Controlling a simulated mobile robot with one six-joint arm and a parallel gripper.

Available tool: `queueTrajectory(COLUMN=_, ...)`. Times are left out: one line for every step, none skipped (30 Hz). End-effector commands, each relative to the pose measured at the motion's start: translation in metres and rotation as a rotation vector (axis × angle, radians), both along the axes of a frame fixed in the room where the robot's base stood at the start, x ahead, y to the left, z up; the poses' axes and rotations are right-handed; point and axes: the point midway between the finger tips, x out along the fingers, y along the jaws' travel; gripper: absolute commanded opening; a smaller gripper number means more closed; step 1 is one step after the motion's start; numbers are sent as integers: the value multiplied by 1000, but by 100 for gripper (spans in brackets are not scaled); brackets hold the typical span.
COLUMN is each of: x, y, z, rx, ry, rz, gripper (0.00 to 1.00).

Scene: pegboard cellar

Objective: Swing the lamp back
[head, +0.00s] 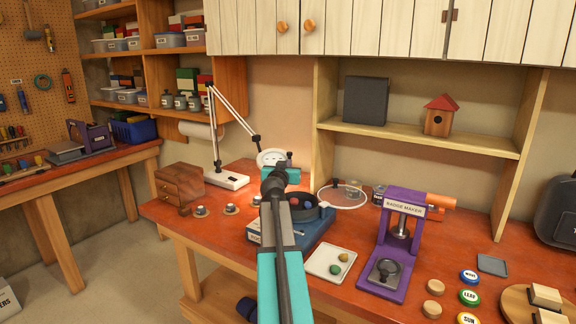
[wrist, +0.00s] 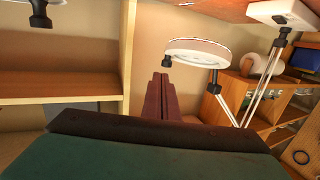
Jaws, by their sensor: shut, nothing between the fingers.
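The lamp is a white jointed desk lamp. In the head view its base (head: 226,180) stands at the back left of the red bench. Its arm rises, bends at the top and slopes down right to a round white head (head: 268,156). The wrist view, tilted upside down, shows the round head (wrist: 198,50) and the base (wrist: 284,13). My gripper (wrist: 162,92) is shut and empty, its fingertips just beside the lamp head. I cannot tell whether they touch it. In the head view my arm hides the fingertips and overlaps the area just below the head.
A small wooden drawer box (head: 180,184) stands left of the lamp base. A blue machine, a white tray (head: 330,262) and a purple badge maker (head: 397,235) stand on the bench to the right. A shelf (head: 420,138) holds a birdhouse (head: 440,116).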

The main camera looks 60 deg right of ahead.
Motion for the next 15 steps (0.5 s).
queueTrajectory(x=-4, y=6, z=-1, rx=0, ry=-1, rz=0, gripper=0)
queueTrajectory(x=-6, y=9, z=0, rx=0, ry=-1, rz=0, gripper=0)
queueTrajectory(x=-8, y=12, z=0, rx=0, ry=-1, rz=0, gripper=0)
queueTrajectory(x=-9, y=15, z=0, rx=-1, ry=0, rz=0, gripper=0)
queueTrajectory(x=-11, y=17, z=0, rx=-1, ry=0, rz=0, gripper=0)
queueTrajectory(x=-12, y=21, z=1, rx=-1, ry=0, rz=1, gripper=0)
queueTrajectory(x=-14, y=23, z=1, rx=-1, ry=0, rz=1, gripper=0)
queueTrajectory(x=-15, y=25, z=1, rx=-1, ry=0, rz=1, gripper=0)
queueTrajectory(x=-17, y=28, z=1, rx=-1, ry=0, rz=1, gripper=0)
queueTrajectory(x=-18, y=30, z=1, rx=-1, ry=0, rz=1, gripper=0)
queueTrajectory(x=-19, y=31, z=2, rx=-1, ry=0, rz=1, gripper=0)
queueTrajectory(x=-20, y=33, z=2, rx=0, ry=0, rz=0, gripper=0)
queueTrajectory(x=-20, y=35, z=2, rx=0, ry=-1, rz=0, gripper=0)
queueTrajectory(x=-21, y=36, z=2, rx=0, ry=0, rz=0, gripper=0)
queueTrajectory(x=-22, y=37, z=3, rx=0, ry=0, rz=0, gripper=0)
